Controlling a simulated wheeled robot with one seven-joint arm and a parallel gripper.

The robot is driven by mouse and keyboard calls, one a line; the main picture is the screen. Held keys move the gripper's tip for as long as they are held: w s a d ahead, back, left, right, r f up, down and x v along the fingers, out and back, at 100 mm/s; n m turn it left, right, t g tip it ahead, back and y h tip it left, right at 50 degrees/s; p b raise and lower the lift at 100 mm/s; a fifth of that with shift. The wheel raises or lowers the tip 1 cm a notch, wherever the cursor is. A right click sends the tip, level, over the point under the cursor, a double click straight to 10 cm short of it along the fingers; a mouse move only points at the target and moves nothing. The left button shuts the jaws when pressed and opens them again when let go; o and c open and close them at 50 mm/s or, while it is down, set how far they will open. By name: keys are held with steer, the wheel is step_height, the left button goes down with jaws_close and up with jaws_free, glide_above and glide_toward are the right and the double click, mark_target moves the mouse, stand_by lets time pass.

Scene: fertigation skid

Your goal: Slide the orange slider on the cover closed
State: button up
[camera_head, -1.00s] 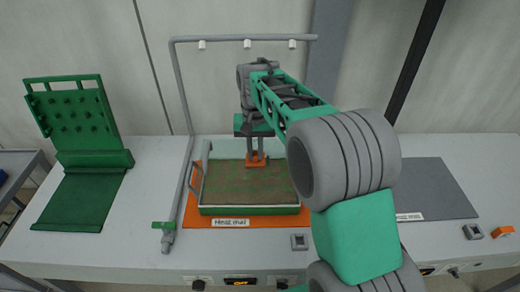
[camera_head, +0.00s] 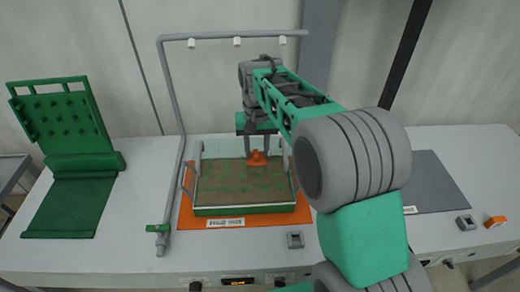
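The small orange slider (camera_head: 257,159) stands near the back edge of a shallow green tray (camera_head: 245,210) with a pale rim and a brown-green surface. I cannot make out a separate cover or how far the slider is along its travel. My gripper (camera_head: 258,152) points down at the back of the tray. Its two grey fingers are apart, with the slider between and just below their tips. I cannot tell whether either finger touches it. My forearm passes close to the tray's right side.
The tray sits on an orange mat (camera_head: 190,214). A grey pipe frame (camera_head: 170,110) with white nozzles arches over it. A green pegged panel (camera_head: 62,120) stands at left. A grey mat (camera_head: 440,186) lies at right. Small switches line the bench's front edge.

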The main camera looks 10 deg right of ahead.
mark_target(257, 153)
step_height(257, 153, up, 8)
steer(key=shift+f+b, duration=0.1)
steer(key=shift+b, duration=0.3)
steer(key=shift+s, duration=0.1)
steer(key=s+d+f+n+t, duration=0.1)
steer(key=s+f, duration=0.2)
steer(key=s, duration=0.6)
steer(key=s+d+f+n+t, duration=0.1)
steer(key=s+d+f+t, duration=0.1)
steer(key=s, duration=0.7)
steer(key=shift+s+f+t, duration=0.25)
steer(key=shift+f+t, duration=0.05)
steer(key=shift+f, duration=0.35)
steer(key=shift+d, duration=0.1)
stand_by(0.3)
